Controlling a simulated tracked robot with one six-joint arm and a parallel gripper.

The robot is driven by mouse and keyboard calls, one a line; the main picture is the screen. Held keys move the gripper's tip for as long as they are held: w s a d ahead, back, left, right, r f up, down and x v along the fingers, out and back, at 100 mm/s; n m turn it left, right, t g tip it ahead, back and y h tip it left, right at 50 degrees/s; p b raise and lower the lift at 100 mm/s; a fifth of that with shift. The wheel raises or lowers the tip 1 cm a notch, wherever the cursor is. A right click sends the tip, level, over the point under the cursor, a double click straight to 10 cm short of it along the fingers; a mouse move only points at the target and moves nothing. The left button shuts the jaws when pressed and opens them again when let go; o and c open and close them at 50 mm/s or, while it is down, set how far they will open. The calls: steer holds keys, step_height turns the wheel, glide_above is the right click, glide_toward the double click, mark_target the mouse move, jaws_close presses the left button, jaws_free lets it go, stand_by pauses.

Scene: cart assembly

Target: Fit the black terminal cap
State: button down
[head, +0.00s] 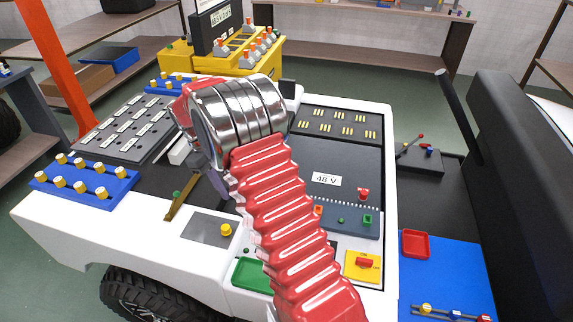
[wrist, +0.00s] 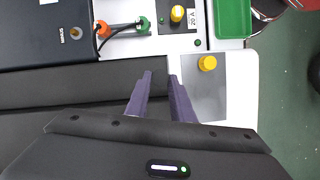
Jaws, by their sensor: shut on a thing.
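My gripper (wrist: 160,77) points down over a dark strip of the cart in the wrist view. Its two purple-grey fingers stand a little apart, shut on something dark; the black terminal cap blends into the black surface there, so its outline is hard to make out. The battery (wrist: 38,50) lies at upper left in the wrist view, with a bare brass post (wrist: 75,32) beside a small label. The gripper is apart from that post. In the head view my red-sleeved arm hides most of the gripper; the 48 V battery (head: 340,160) shows right of it.
An orange terminal (wrist: 103,28) and a green terminal (wrist: 145,26) with a black wire sit beside the battery. A yellow knob (wrist: 207,63) stands on a grey plate right of my fingers. A green tray (wrist: 233,18) lies beyond. A blue rack (head: 85,184) stands at left.

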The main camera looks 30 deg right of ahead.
steer(key=d+f+n+t, duration=0.2)
steer(key=d+n+t, duration=0.1)
steer(key=d+n, duration=0.8)
steer(key=w+d+f+n+t, duration=0.1)
steer(key=d+n+t, duration=0.2)
steer(key=d+n, duration=0.9)
steer(key=shift+w+f+t, duration=0.3)
steer(key=shift+f, duration=0.05)
steer(key=shift+m+h, duration=0.3)
steer(key=shift+m, duration=0.1)
stand_by(0.4)
steer(key=shift+m, duration=0.8)
steer(key=shift+a+f, duration=0.1)
steer(key=shift+f, duration=2.1)
steer(key=shift+f, duration=1.3)
